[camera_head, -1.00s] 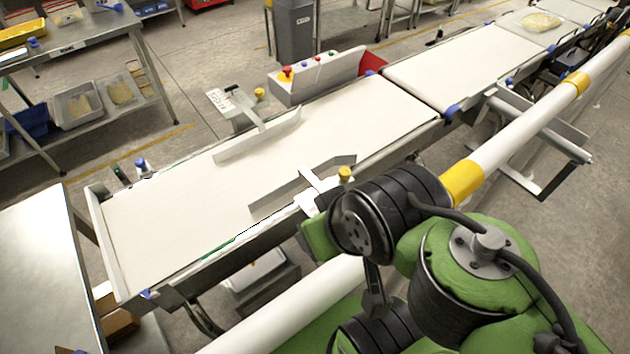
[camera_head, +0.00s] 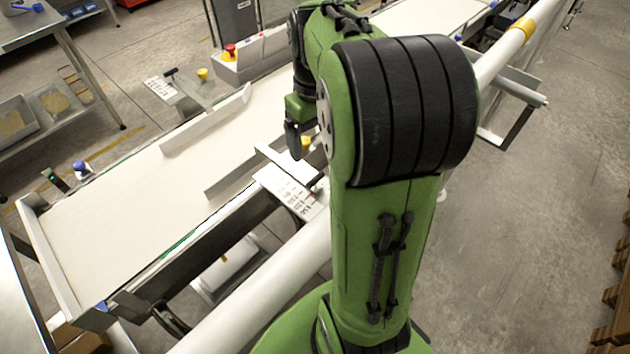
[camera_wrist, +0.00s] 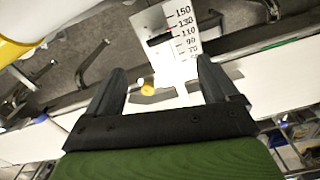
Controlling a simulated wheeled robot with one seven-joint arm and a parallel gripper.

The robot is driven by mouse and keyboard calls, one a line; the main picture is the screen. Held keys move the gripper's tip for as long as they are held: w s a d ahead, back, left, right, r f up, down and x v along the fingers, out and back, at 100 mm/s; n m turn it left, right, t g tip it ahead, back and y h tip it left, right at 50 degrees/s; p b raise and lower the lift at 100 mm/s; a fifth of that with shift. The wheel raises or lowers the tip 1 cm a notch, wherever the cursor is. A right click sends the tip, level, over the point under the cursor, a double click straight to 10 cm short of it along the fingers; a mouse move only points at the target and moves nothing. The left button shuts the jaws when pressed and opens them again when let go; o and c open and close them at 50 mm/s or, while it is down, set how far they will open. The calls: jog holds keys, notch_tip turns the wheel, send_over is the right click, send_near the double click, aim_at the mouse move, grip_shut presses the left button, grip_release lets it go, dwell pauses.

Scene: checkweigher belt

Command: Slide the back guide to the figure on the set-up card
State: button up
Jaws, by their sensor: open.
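Two pale guide plates stand on the white belt, a far one (camera_head: 206,120) and a near one (camera_head: 228,176). I cannot tell for sure which is the back guide. The near guide has a scale plate (camera_head: 287,190) and a yellow knob (camera_head: 306,142). In the wrist view, its scale (camera_wrist: 168,28) reads 150 down to 70, with a red mark near 130 to 110, and the knob (camera_wrist: 147,87) shows between my fingers. My gripper (camera_head: 294,152) is open and empty, above the near guide's mount. I cannot make out the set-up card.
The far guide has its own scale plate (camera_head: 161,87) and yellow knob (camera_head: 203,73). A control box with a red button (camera_head: 229,50) stands beyond the belt. A white rail (camera_head: 500,50) with yellow bands runs along the near side. The belt's left part is clear.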

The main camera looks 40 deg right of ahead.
aim_at(315, 178)
notch_tip(315, 178, down, 13)
jog(key=b, duration=0.3)
jog(key=shift+b, duration=0.35)
jog(key=shift+w, duration=0.1)
jog(key=c, duration=1.4)
jog(key=w, duration=0.1)
jog(key=w+p, duration=0.1)
jog(key=w, duration=0.2)
jog(key=shift+a+p, duration=0.3)
jog(key=shift+c, duration=0.2)
jog(key=o, duration=1.4)
jog(key=shift+o, duration=0.2)
